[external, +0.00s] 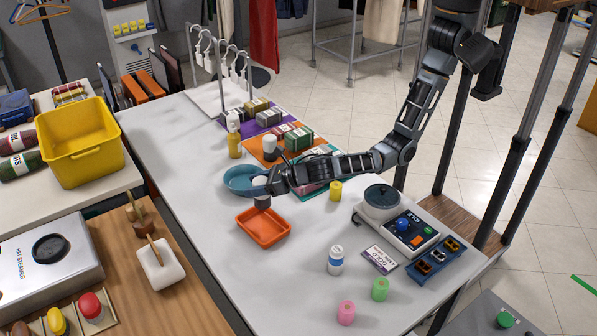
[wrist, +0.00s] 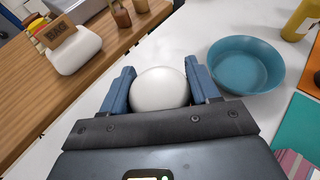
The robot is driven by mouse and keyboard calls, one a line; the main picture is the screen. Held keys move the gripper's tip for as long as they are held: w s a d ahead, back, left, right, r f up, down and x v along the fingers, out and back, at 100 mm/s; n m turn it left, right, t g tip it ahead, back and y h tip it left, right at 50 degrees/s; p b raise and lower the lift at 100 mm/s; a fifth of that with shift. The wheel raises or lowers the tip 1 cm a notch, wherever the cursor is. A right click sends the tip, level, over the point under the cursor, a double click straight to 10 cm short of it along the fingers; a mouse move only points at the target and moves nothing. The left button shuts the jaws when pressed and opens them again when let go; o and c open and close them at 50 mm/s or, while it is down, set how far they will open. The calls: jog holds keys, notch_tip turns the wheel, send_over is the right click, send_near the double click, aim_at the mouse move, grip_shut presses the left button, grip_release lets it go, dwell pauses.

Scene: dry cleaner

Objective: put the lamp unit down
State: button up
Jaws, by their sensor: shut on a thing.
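The lamp unit (wrist: 160,88) shows in the wrist view as a smooth white dome between the two blue fingers of my gripper (wrist: 162,86). My gripper is shut on it. In the external view my gripper (external: 264,184) reaches left across the white counter, and a dark lower part of the lamp unit (external: 262,202) shows below the fingers. It appears at the back edge of an orange tray (external: 264,228); I cannot tell whether it touches anything. The fingers hide much of the unit in the external view. The tray is not visible in the wrist view.
A teal bowl (external: 240,181) stands just behind and left of my gripper; it also shows in the wrist view (wrist: 245,65). The counter left of the tray is clear.

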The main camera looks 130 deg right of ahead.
jog(key=shift+w+a+f, duration=0.4)
jog(key=shift+a+f, duration=0.15)
jog(key=shift+f, duration=0.5)
jog(key=shift+w+a+f, duration=0.35)
jog(key=shift+a+f, duration=0.15)
jog(key=shift+f, duration=0.55)
jog(key=shift+w+a+f, duration=0.4)
jog(key=shift+a+f, duration=0.15)
jog(key=shift+f, duration=0.5)
jog(key=shift+f, duration=0.1)
jog(key=o, duration=1.1)
jog(key=shift+f, duration=0.1)
